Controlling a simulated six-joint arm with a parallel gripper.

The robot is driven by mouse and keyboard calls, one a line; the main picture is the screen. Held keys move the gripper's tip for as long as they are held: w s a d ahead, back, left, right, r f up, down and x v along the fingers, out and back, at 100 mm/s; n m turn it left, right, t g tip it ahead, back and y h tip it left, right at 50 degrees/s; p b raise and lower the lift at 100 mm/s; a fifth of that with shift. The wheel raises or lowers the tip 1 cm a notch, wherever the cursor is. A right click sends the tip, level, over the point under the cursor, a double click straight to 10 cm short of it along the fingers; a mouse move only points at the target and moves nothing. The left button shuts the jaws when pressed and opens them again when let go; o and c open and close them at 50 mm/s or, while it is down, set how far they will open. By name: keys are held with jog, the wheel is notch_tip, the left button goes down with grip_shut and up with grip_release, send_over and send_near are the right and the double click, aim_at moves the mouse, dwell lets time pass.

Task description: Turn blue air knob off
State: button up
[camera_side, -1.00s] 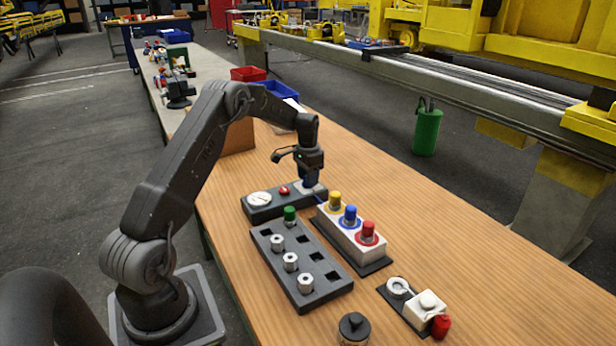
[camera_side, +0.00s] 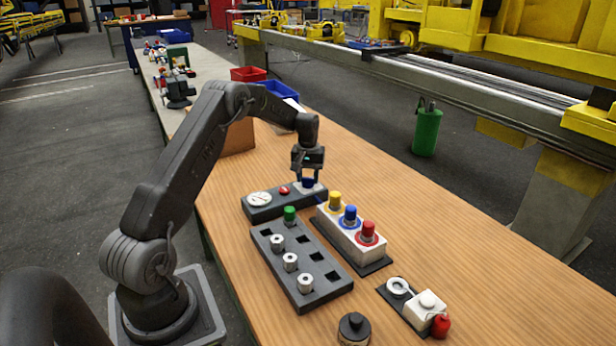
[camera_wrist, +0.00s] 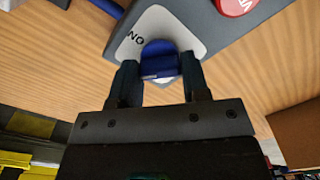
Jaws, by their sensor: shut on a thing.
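The blue air knob (camera_wrist: 160,58) sits on a light plate (camera_wrist: 150,22) at the end of a dark grey control panel (camera_side: 268,206). The letters "ON" show on the plate beside the knob in the wrist view. In the side view the knob (camera_side: 308,183) is partly hidden by my fingers. My gripper (camera_wrist: 158,72) points down over the panel, with one finger on each side of the knob, shut on it. In the side view my gripper (camera_side: 308,176) is upright above the panel's right end.
A red button (camera_side: 284,190) and a round gauge (camera_side: 259,199) share the panel. A white block (camera_side: 349,238) with yellow, blue and red knobs stands close in front. A dark holder (camera_side: 300,265) with a green knob and metal parts lies nearby.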

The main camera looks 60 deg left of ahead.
aim_at(308, 178)
jog(key=n, duration=0.3)
jog(key=shift+n, duration=2.3)
jog(key=o, duration=0.9)
jog(key=shift+r, duration=6.95)
